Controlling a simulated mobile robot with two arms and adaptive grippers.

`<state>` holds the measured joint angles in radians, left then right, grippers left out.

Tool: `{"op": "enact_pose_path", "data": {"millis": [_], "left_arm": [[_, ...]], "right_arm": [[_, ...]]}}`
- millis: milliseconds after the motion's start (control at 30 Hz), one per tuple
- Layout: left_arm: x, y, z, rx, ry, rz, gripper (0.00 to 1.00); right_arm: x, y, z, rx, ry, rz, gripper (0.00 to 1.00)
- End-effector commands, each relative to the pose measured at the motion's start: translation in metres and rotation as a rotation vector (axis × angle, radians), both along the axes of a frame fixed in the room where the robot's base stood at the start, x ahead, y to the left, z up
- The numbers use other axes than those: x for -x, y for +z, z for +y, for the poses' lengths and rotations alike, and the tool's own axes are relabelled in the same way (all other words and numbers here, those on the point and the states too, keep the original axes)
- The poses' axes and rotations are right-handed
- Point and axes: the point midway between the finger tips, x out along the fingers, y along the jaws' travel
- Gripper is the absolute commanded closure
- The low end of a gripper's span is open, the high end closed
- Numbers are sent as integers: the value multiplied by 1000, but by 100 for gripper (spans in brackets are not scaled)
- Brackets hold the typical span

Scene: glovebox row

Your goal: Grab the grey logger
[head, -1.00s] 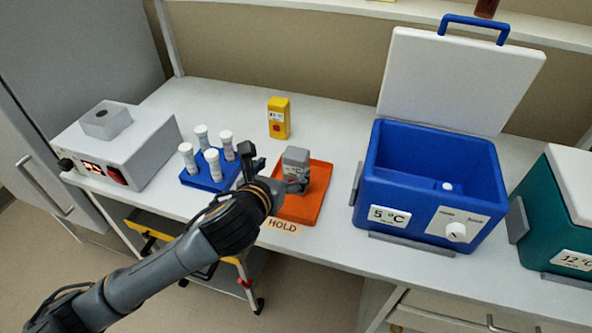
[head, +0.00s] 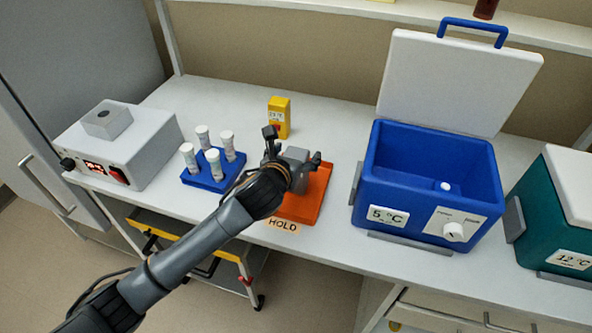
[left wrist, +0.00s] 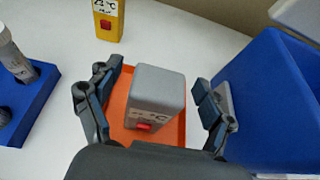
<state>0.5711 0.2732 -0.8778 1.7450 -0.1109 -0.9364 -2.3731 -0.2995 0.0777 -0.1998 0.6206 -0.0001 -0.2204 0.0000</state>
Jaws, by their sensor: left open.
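The grey logger (head: 296,157) stands upright on the orange tray (head: 314,198) marked HOLD, partly hidden by my left gripper in the head view. My left gripper (head: 293,146) is open, with one finger on each side of the logger. In the left wrist view the logger (left wrist: 155,100), with a red button and a temperature label, stands between the two spread fingers of the gripper (left wrist: 158,98). A gap shows on both sides of it. My right gripper is in neither view.
A yellow logger (head: 279,117) stands behind the tray. A blue rack (head: 213,176) with several capped tubes is to the left. The open blue cooler (head: 430,190) marked 5 °C stands to the right, with a teal box (head: 555,215) beyond it.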

Motion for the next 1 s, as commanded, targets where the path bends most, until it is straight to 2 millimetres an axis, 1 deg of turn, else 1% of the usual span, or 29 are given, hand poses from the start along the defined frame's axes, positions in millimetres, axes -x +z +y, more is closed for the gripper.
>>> {"op": "enact_pose_path", "data": {"millis": [33, 67, 100, 267, 300, 367, 400, 433, 633, 767, 867, 967, 1000], "left_arm": [[0, 0, 0, 0, 0, 0, 23], [0, 0, 0, 0, 0, 0, 29], [0, 0, 0, 0, 0, 0, 37], [0, 0, 0, 0, 0, 1, 70], [0, 0, 0, 0, 0, 1, 78], [0, 0, 0, 0, 0, 1, 90], [0, -1, 0, 0, 0, 1, 98], [0, 0, 0, 0, 0, 0, 100], [0, 0, 0, 0, 0, 0, 100], [0, 5, 0, 0, 0, -2, 100], [-1, 15, 1, -2, 0, -5, 100], [-1, 34, 0, 0, -1, -9, 100], [8, 43, -2, 2, -4, -8, 100]], "right_arm": [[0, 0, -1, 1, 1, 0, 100], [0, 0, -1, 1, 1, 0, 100], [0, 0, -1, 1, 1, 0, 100], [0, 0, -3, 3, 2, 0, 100], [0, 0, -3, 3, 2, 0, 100], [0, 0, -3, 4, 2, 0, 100], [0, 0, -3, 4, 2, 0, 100], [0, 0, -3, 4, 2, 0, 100], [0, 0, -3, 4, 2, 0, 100], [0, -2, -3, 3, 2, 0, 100], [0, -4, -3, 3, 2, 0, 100], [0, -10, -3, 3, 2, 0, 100], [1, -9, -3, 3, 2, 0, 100]]}}
